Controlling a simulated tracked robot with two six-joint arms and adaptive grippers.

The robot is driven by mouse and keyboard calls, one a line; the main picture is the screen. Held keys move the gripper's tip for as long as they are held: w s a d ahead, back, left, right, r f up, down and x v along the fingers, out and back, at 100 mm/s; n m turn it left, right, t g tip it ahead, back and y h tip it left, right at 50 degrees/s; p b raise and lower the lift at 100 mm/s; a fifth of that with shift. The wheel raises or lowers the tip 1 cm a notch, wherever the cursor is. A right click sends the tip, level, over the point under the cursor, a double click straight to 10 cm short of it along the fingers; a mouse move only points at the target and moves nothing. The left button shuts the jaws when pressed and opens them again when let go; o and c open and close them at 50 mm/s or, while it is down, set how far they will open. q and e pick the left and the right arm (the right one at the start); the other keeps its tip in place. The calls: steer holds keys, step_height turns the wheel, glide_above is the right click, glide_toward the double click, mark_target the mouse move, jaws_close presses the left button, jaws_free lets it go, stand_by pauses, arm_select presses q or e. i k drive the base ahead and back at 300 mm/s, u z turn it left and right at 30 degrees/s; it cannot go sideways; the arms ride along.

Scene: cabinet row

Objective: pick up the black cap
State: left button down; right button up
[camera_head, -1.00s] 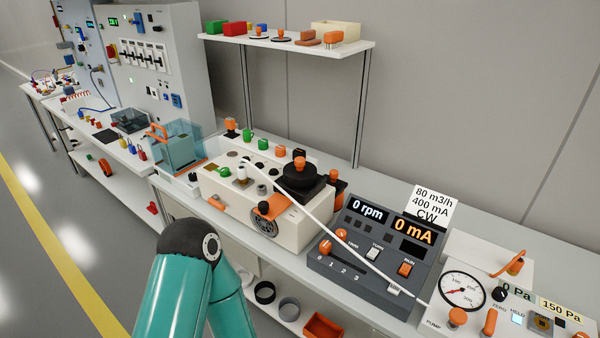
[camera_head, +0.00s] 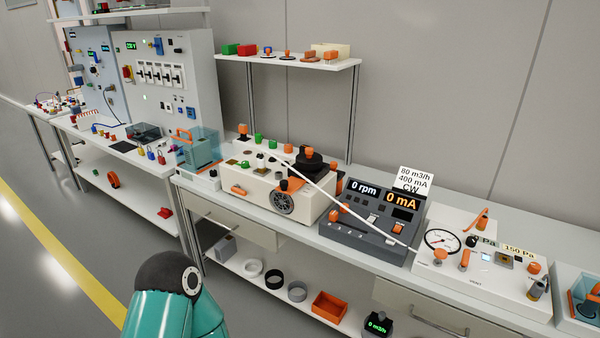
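A black round cap-like piece with an orange knob (camera_head: 308,158) sits on top of the cream box (camera_head: 255,195) on the bench, at its right end. A black ring-shaped piece (camera_head: 275,279) lies on the lower shelf, between a white ring (camera_head: 252,268) and a grey ring (camera_head: 297,291). I cannot tell for certain which black piece is the cap. A teal arm link of mine rises at the bottom, left of centre. Neither gripper is in view.
The grey control panel (camera_head: 368,236) stands right of the cream box, with a gauge unit (camera_head: 485,275) beyond. A white hose crosses from the box to the gauge unit. An orange bin (camera_head: 328,308) is on the lower shelf. The floor at left is clear.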

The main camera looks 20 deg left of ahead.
mark_target(309, 160)
steer(key=u, duration=0.45)
steer(key=i, duration=1.25)
steer(key=u, duration=0.7)
steer(key=k, duration=0.7)
steer(key=u, duration=0.15)
steer(key=i, duration=0.8)
steer(key=z, duration=0.05)
